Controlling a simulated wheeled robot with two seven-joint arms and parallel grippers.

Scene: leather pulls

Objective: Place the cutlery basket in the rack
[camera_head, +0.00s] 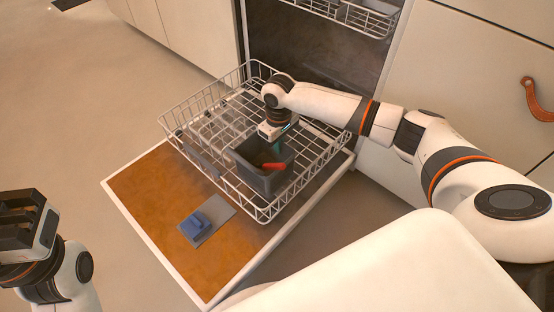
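The dark grey cutlery basket (262,181) stands inside the pulled-out white wire rack (196,106), near its front right part. A red-handled item (274,166) lies in it. My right gripper (277,150) reaches down at the basket's far side. Its fingertips are partly hidden at the basket, so I cannot tell whether they are closed on its wall. My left gripper (28,225) is at the lower left edge, far from the basket. The spacing of its fingers does not show clearly.
The open dishwasher door (150,196) lies flat under the rack. A blue block-like piece on a grey plate (196,224) is on it. An upper rack (352,14) is inside the machine. A cabinet with a leather pull (537,100) is at the right. The floor at the left is clear.

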